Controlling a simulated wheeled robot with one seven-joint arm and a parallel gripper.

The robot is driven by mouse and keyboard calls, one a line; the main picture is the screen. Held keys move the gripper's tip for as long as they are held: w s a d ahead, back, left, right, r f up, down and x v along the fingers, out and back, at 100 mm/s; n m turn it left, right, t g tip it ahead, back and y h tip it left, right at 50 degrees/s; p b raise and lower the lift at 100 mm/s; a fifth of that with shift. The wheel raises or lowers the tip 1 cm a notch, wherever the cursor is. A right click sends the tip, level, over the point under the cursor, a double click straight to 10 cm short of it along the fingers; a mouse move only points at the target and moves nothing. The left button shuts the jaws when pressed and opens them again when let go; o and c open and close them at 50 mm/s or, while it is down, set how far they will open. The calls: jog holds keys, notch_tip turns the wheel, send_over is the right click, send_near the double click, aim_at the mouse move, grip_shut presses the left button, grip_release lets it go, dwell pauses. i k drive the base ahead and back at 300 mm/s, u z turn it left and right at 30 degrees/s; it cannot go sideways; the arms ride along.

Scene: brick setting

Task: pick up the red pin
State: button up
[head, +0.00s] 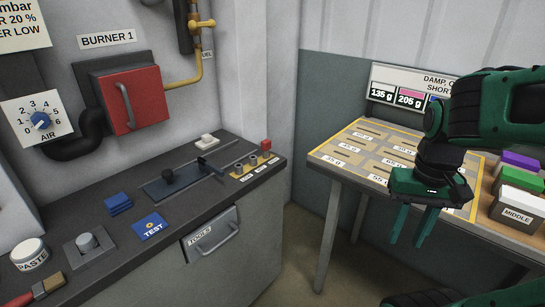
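A small red piece (266,145), which looks like the red pin, stands upright at the far right end of the dark counter. It is in the back corner of a tan holder (247,176) that has round sockets and small white labels. Its lower part is hard to make out. My gripper (408,243) hangs at the right over the front of the labelled table, fingers pointing down. Its two green fingers are apart, with nothing between them. It is well to the right of the red piece and apart from it.
Colored boxes (519,178) stand right.

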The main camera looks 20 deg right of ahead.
aim_at(266, 144)
jog(key=k, duration=0.95)
jog(key=z, duration=0.55)
jog(key=i, duration=2.15)
jog(key=u, duration=0.4)
